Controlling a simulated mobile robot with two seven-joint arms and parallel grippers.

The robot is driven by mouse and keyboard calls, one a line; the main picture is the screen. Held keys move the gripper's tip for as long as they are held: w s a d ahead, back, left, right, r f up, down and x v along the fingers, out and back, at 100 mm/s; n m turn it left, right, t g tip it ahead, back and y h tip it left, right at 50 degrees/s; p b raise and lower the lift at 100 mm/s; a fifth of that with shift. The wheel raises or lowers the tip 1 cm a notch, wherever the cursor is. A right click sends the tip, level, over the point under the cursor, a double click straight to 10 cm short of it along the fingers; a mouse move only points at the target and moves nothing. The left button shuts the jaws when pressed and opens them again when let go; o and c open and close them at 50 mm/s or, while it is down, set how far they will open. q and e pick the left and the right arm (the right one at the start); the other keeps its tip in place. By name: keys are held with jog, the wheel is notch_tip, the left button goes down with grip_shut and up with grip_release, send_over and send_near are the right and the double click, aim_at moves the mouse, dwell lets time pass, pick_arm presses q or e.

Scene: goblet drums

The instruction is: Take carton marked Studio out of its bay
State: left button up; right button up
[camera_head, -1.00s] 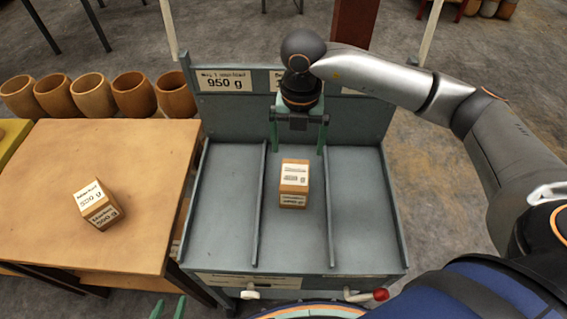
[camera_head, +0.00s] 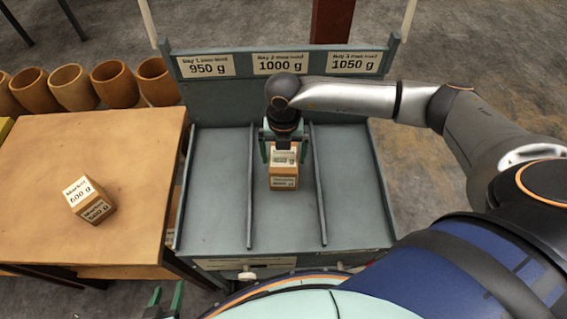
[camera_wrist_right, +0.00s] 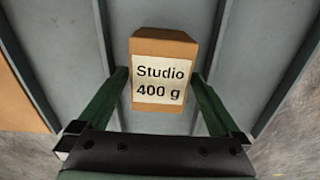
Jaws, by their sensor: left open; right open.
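The carton marked Studio (camera_head: 283,179) stands in the middle bay of the grey rack (camera_head: 217,235). In the right wrist view the carton (camera_wrist_right: 160,82) shows a white label reading "Studio 400 g". My right gripper (camera_head: 281,155) is over the carton, with green fingers apart on its left and right. In the right wrist view the fingers of my right gripper (camera_wrist_right: 160,90) flank the carton, and a gap seems to show on each side. My left gripper (camera_head: 163,302) shows only as green fingertips at the bottom edge, open and empty.
The bay sign (camera_head: 281,63) over the middle bay reads 1000 g. Low dividers (camera_head: 318,190) bound the bay; the side bays look empty. A second carton (camera_head: 89,200), marked 500 g, sits on the wooden table (camera_head: 120,150). Several goblet drums (camera_head: 73,88) stand behind it.

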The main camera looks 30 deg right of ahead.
jog(key=shift+f, duration=0.4)
jog(key=shift+c, duration=0.2)
jog(key=c, duration=1.5)
jog(key=shift+r, duration=0.1)
grip_shut()
jog(key=shift+r, duration=0.1)
